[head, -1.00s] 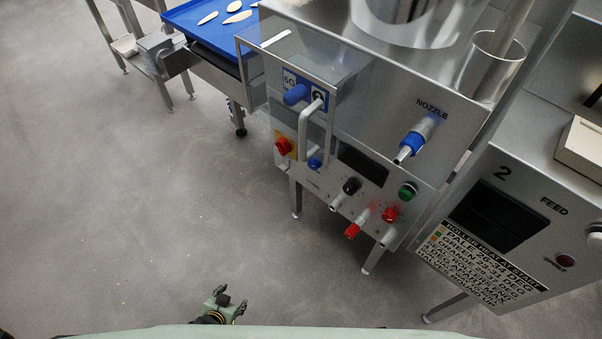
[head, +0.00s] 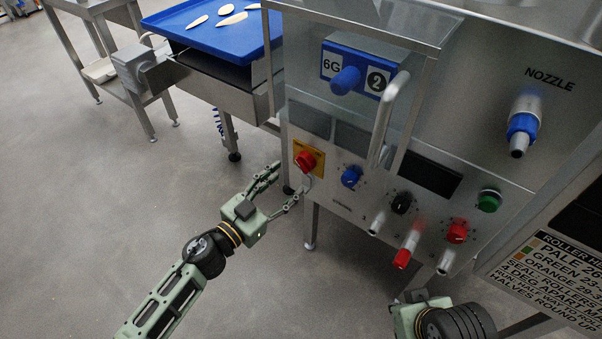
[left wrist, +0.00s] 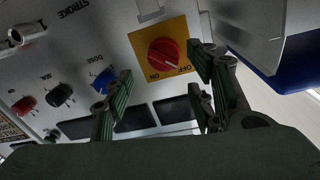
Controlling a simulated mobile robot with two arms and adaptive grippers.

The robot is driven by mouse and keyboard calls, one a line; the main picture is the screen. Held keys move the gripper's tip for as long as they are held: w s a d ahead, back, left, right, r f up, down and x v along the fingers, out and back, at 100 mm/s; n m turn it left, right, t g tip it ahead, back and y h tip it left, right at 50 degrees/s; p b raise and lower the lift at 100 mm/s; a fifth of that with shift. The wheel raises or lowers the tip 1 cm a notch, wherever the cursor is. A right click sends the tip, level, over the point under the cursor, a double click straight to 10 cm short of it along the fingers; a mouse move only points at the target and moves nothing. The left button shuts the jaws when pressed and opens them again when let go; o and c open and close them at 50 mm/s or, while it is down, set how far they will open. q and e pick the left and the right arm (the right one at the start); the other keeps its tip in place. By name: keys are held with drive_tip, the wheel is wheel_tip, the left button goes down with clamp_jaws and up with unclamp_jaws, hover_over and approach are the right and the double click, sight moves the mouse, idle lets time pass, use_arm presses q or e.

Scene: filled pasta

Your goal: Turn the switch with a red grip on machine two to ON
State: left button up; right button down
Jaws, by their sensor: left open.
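The red-grip switch (head: 306,160) sits on a yellow plate at the lower left of the near machine's front. In the left wrist view the red grip (left wrist: 163,53) is above the ON and OFF labels, and its pale mark appears to lie toward OFF. My left gripper (head: 291,178) is open and empty, with its fingers spread toward the switch; the head view does not clearly show contact. In the left wrist view its fingers (left wrist: 160,88) stand apart, with the switch beyond them. My right gripper (head: 412,308) is partly in view at the bottom; its fingers are unclear.
A blue knob (head: 351,177), a black knob (head: 401,203) and a red knob (head: 457,232) line the panel right of the switch. A handle (head: 388,120) juts out above. A blue tray (head: 215,35) stands back left. Floor at left is clear.

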sight(302, 168)
use_arm(q)
drive_tip(key=b+x, duration=0.1)
drive_tip(key=x, duration=0.6)
drive_tip(key=shift+w, duration=0.1)
drive_tip(key=shift+c, duration=0.2)
drive_tip(key=c, duration=1)
